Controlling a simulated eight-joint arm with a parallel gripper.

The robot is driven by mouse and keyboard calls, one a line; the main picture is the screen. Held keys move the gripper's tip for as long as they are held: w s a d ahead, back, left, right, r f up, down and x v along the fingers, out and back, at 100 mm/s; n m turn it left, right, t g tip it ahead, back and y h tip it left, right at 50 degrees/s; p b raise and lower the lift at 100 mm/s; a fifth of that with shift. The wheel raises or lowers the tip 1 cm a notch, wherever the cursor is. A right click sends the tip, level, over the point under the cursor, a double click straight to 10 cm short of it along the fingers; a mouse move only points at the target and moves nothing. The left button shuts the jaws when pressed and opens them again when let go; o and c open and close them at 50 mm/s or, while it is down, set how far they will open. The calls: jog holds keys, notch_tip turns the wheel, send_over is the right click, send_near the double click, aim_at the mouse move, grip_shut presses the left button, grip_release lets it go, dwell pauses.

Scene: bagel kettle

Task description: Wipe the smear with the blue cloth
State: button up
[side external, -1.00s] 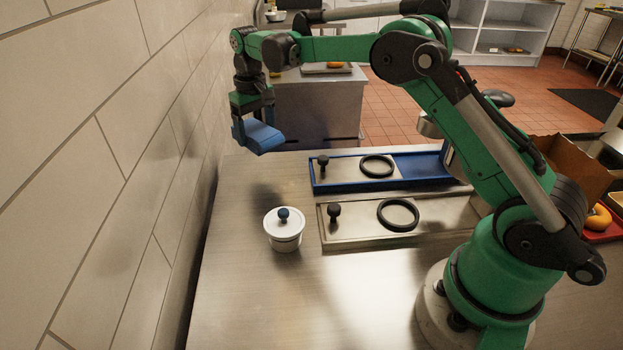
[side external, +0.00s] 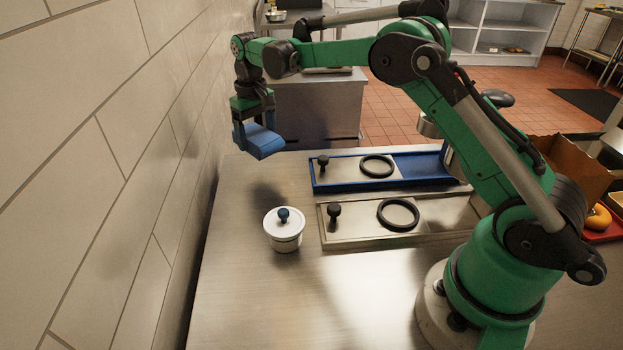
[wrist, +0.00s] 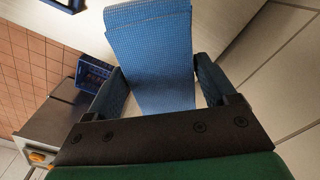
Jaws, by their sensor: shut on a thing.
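The blue cloth (side external: 262,141) is a folded pad held in my gripper (side external: 256,130), above the far left end of the steel counter near the tiled wall. In the wrist view the cloth (wrist: 152,55) sits between the two fingers of my gripper (wrist: 158,88), which are shut on it. The cloth is clear of the counter in the side view. I cannot make out a smear in either view; a dim dark patch on the counter below the cloth looks like a shadow.
A white lidded tub (side external: 285,232) with a blue knob stands on the counter (side external: 235,285). To its right lie a blue-rimmed tray (side external: 420,168) and a steel tray (side external: 350,236), each with a black knob and ring. The tiled wall (side external: 110,180) runs close along the left.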

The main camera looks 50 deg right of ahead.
aim_at(262, 171)
jog(key=shift+f, duration=2.75)
jog(key=shift+s+a+f, duration=0.25)
jog(key=shift+a+f, duration=0.05)
jog(key=shift+f, duration=0.25)
jog(key=shift+c, duration=0.6)
jog(key=shift+s+a+f, duration=0.15)
jog(key=shift+s+a, duration=0.35)
jog(key=shift+s, duration=0.05)
jog(key=shift+s+a, duration=0.55)
jog(key=shift+w+d, duration=1.4)
jog(key=shift+r, duration=4.1)
jog(key=shift+s, duration=0.1)
